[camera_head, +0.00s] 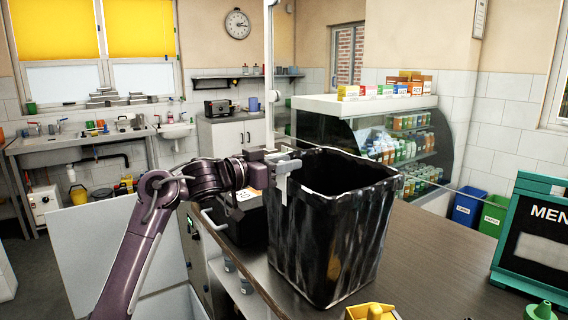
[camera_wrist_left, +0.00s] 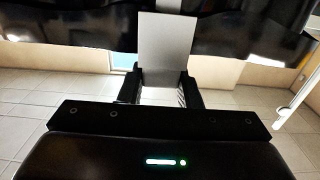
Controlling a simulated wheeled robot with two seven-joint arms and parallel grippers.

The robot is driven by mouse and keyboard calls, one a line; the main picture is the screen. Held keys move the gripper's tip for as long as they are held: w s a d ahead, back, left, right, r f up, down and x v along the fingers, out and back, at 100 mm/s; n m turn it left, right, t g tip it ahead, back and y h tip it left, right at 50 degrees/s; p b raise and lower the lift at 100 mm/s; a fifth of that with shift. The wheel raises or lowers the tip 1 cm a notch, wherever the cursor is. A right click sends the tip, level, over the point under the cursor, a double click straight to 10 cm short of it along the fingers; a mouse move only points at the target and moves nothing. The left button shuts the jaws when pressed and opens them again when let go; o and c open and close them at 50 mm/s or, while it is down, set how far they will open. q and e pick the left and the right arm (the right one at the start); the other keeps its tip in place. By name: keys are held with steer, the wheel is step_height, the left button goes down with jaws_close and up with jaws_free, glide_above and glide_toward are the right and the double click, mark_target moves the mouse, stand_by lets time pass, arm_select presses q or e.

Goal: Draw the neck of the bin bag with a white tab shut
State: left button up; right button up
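The black bin bag (camera_head: 325,225) lines an upright square bin on the wooden counter, its mouth wide open at the top. A pale tab (camera_head: 281,184) hangs at the left corner of its rim. It also shows as a flat pale plate in the left wrist view (camera_wrist_left: 167,45). My left gripper (camera_head: 284,163) is level with the rim at that corner. In the wrist view its two dark fingers (camera_wrist_left: 160,92) stand apart, with the tab's lower part between or just beyond them. I cannot tell whether they touch it. My right gripper is not in view.
A white post (camera_head: 269,70) rises behind my left gripper. The counter (camera_head: 425,250) is bare right of the bag, up to a green-framed menu board (camera_head: 535,235). A yellow object (camera_head: 371,311) stands at the front edge. A glass display case (camera_head: 365,105) is behind.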

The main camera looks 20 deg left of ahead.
arm_select(q)
jaws_close()
step_height(320, 180, up, 6)
steer(key=p, duration=0.5)
steer(key=shift+p, duration=0.4)
steer(key=shift+s, duration=0.1)
steer(key=shift+f, duration=0.1)
steer(key=o, duration=0.6)
jaws_free()
